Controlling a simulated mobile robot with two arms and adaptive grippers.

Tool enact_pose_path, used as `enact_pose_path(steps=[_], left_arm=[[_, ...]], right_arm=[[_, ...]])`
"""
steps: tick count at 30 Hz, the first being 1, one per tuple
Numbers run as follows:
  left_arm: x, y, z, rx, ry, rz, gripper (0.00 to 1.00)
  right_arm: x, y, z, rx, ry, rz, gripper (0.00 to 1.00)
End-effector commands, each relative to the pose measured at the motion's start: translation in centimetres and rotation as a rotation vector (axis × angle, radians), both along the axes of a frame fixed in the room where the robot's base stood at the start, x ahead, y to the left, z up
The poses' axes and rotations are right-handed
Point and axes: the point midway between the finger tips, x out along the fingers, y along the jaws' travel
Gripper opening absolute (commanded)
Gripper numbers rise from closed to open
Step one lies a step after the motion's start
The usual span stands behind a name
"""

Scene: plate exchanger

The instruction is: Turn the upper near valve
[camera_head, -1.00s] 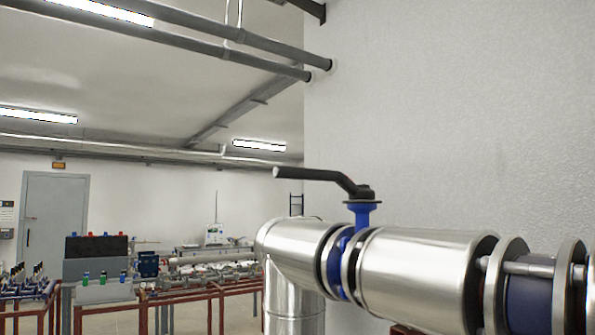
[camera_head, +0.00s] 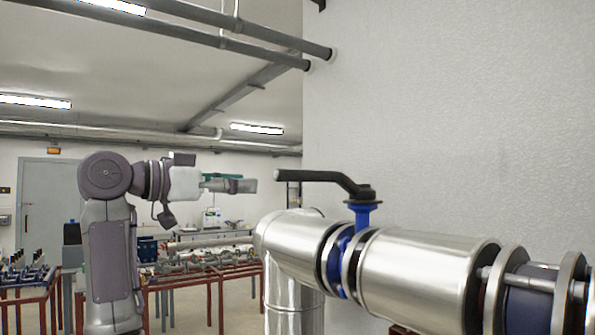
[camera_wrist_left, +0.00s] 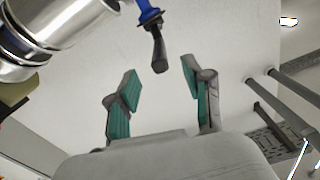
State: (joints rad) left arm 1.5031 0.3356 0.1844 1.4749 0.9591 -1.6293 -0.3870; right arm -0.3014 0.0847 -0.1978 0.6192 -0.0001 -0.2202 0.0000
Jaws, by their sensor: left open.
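The valve is a black lever handle (camera_head: 322,178) on a blue stem (camera_head: 362,213), set on a thick silver pipe. The handle points left from its pivot in the head view. My left gripper (camera_head: 245,186) is just left of the handle's free end, at about its height. In the left wrist view the handle (camera_wrist_left: 159,52) hangs end-on between and beyond the two green-padded fingers of the left gripper (camera_wrist_left: 160,88). The fingers are apart and do not touch it. My right gripper is not in view.
The silver pipe (camera_head: 418,270) runs right to flanges (camera_head: 570,295) and bends down at its left end. A textured wall (camera_head: 450,110) stands behind it. Red-framed benches (camera_head: 205,272) with equipment stand further back. Open space surrounds the handle's free end.

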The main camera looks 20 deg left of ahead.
Motion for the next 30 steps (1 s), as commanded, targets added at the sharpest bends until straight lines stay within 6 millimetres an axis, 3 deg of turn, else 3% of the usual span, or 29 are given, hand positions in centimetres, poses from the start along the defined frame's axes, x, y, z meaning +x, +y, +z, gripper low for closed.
enact_pose_path(steps=[2, 5, 21, 30], left_arm=[[-1.2, -0.1, 1.3, 0.013, -0.025, -0.011, 0.51], [-1.2, -0.5, 1.8, 0.018, -0.032, -0.017, 0.51], [7.2, -6.8, 2.0, 0.016, -0.029, -0.016, 0.51], [9.3, -8.3, 1.6, 0.017, -0.031, -0.013, 0.51]], right_arm=[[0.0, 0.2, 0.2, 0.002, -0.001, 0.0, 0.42], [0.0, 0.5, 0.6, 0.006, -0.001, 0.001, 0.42], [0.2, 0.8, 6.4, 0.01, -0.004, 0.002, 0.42], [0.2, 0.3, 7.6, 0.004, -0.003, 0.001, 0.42]])
